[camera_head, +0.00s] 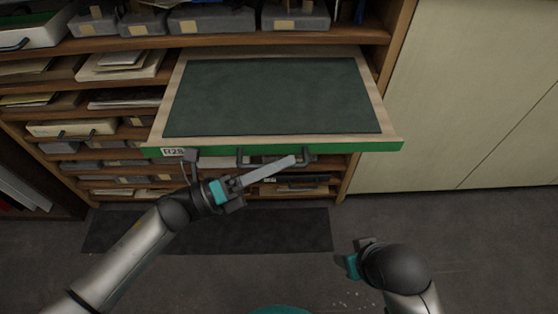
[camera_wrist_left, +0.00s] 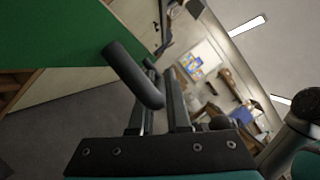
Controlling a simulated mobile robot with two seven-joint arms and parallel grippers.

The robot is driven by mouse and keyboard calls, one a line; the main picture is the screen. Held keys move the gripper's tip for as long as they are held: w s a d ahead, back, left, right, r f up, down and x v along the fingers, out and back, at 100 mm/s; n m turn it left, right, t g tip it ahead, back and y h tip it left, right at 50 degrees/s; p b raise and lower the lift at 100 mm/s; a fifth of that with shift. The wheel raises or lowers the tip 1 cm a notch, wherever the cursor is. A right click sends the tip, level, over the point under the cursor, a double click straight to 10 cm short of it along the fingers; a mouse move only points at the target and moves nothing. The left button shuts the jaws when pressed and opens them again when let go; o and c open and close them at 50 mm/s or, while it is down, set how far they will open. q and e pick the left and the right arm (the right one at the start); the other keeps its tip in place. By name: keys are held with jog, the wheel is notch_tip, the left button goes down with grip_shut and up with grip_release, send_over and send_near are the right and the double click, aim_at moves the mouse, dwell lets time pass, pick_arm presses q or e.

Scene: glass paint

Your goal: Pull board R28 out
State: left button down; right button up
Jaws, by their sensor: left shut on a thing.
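Board R28 (camera_head: 270,61) sticks out level from the wooden shelf unit. It has a pale wood rim, a dark green top panel and a bright green front edge with an "R28" label (camera_head: 173,152) at its left. A dark bar handle (camera_head: 243,157) is on the front edge. My left gripper (camera_head: 291,161) reaches up from the left and is shut on the handle. In the left wrist view the dark handle (camera_wrist_left: 132,73) lies at the fingers, with the green front beside it. My right gripper (camera_head: 352,256) is low at the right, away from the board; its fingers are unclear.
The shelf unit (camera_head: 200,41) holds grey boxes (camera_head: 212,20), papers and other boards at the left and above. A plain pale cabinet front (camera_head: 470,95) stands at the right. A dark mat (camera_head: 290,230) lies on the floor below the board. The floor in front is mostly clear.

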pick_arm(q)
jog(key=c, duration=0.9)
grip_release()
pick_arm(e)
jog(key=shift+a, duration=0.1)
pick_arm(q)
jog(key=shift+a, duration=0.1)
jog(key=shift+s+a+f, duration=0.1)
jog(key=shift+a, duration=0.15)
jog(key=shift+p+v, duration=0.65)
jog(key=shift+v, duration=6.65)
pick_arm(e)
jog(key=shift+s+f+g, duration=0.15)
jog(key=shift+f+g, duration=0.15)
jog(key=shift+f, duration=1.1)
pick_arm(q)
jog(key=shift+f, duration=0.1)
